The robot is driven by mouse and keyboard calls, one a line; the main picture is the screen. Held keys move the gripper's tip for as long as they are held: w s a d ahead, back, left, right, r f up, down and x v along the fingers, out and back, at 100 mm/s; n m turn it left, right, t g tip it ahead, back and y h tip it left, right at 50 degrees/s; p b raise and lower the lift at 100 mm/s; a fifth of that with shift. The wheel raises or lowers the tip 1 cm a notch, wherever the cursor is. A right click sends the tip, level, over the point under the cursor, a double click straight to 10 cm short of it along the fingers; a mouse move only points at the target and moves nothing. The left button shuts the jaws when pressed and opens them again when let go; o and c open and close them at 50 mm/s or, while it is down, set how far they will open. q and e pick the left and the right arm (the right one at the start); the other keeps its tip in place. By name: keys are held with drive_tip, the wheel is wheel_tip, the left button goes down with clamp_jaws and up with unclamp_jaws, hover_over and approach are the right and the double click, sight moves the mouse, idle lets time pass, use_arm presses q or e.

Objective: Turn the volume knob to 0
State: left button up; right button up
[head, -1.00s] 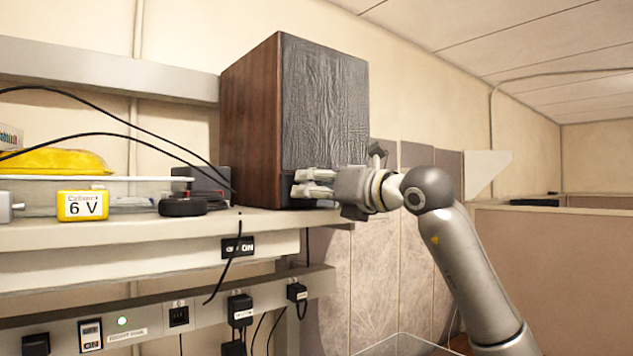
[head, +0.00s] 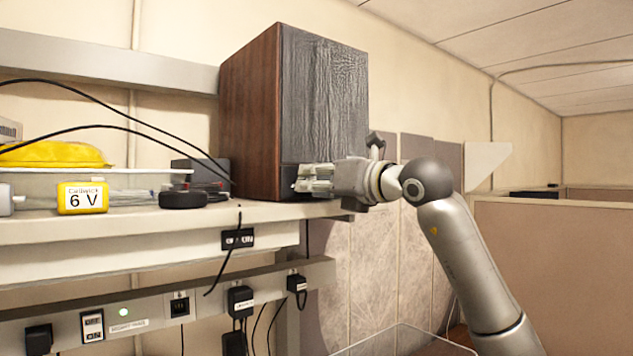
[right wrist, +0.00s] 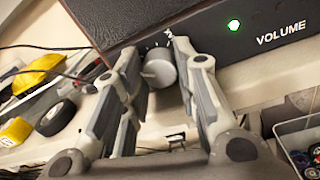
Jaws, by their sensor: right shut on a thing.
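The speaker (head: 322,105) is a tall box with wood sides and a dark textured front, standing on the shelf. The volume knob (right wrist: 159,70) is a small grey cylinder on that panel, between my right gripper's fingers. My right gripper (head: 312,179) is at the lower front of the speaker; in the right wrist view its fingers (right wrist: 165,75) are shut on the knob. The knob's pointer cannot be made out; the scale marks are partly hidden. My left gripper is not in view.
The shelf (head: 140,226) holds a yellow 6 V battery (head: 82,198), a black round object (head: 183,200) and cables left of the speaker. A power strip (head: 150,310) with plugs runs below. In the right wrist view, a bin of small parts (right wrist: 300,140) is at lower right.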

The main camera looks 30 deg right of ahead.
drive_tip(key=shift+r+n+p, duration=0.1)
drive_tip(key=shift+n+p, duration=0.25)
drive_tip(key=shift+n, duration=3.65)
drive_tip(key=o, duration=1)
drive_tip(key=shift+s+a, duration=0.1)
drive_tip(key=shift+o, duration=0.2)
drive_tip(key=shift+g, duration=0.3)
drive_tip(key=s+d, duration=0.1)
drive_tip(key=s, duration=1.1)
drive_tip(key=shift+d+r, duration=0.2)
drive_tip(key=shift+d, duration=0.05)
